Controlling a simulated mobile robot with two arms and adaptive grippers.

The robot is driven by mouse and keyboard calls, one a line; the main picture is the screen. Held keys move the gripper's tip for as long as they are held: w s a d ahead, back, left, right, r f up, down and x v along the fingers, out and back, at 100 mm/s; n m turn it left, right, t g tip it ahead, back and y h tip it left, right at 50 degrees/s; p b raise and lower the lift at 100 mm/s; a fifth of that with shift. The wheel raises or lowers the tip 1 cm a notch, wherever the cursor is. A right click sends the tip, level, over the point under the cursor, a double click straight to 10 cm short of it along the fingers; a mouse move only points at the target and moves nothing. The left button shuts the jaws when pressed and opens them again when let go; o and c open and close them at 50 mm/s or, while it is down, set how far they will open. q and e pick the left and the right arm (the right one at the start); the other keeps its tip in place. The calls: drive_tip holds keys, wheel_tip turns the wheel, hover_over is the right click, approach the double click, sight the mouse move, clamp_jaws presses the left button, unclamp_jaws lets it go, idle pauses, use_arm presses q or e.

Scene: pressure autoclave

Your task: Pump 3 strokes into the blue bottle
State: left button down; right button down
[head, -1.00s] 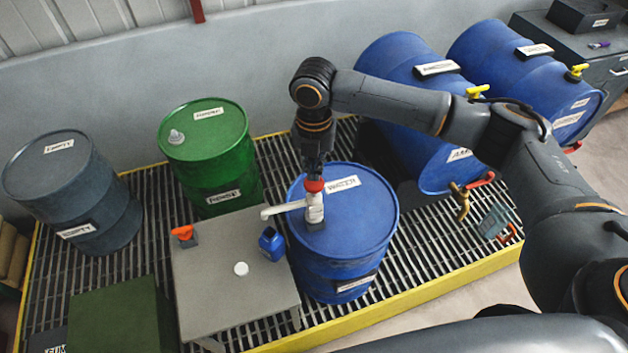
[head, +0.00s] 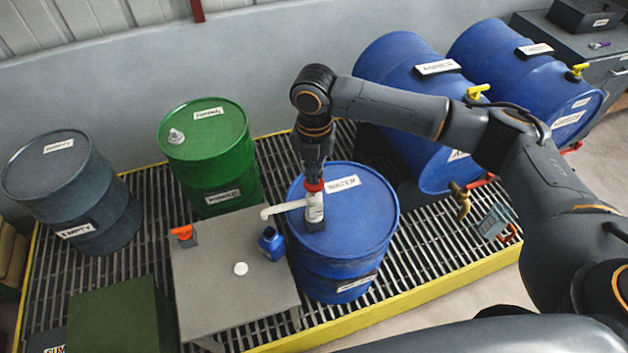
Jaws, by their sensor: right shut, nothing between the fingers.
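The blue bottle (head: 271,244) stands upright on the grey table, open side up as far as I can tell. A round white cap (head: 241,268) lies on the table near it. A white pump (head: 315,208) with a red top (head: 313,186) stands on the blue water drum (head: 355,225). Its white spout (head: 283,208) points left and ends above the bottle. My right gripper (head: 314,176) is shut and empty, directly over the red top, at or very near contact. The fingertips are small and partly hidden. My left gripper is not in view.
The grey table (head: 225,300) also holds an orange funnel-like piece (head: 183,233). A green drum (head: 207,150) and a grey drum (head: 75,190) stand to the left. Blue drums (head: 405,75) lie on their sides at right. A yellow-edged grating (head: 400,318) lies beneath.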

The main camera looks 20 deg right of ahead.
drive_tip(key=shift+s+f+b, duration=0.1)
drive_tip(key=shift+f+b, duration=0.35)
drive_tip(key=shift+f, duration=1.35)
drive_tip(key=shift+r, duration=0.2)
wheel_tip(320, 180, up, 5)
drive_tip(key=p, duration=0.5)
drive_tip(key=shift+f, duration=0.25)
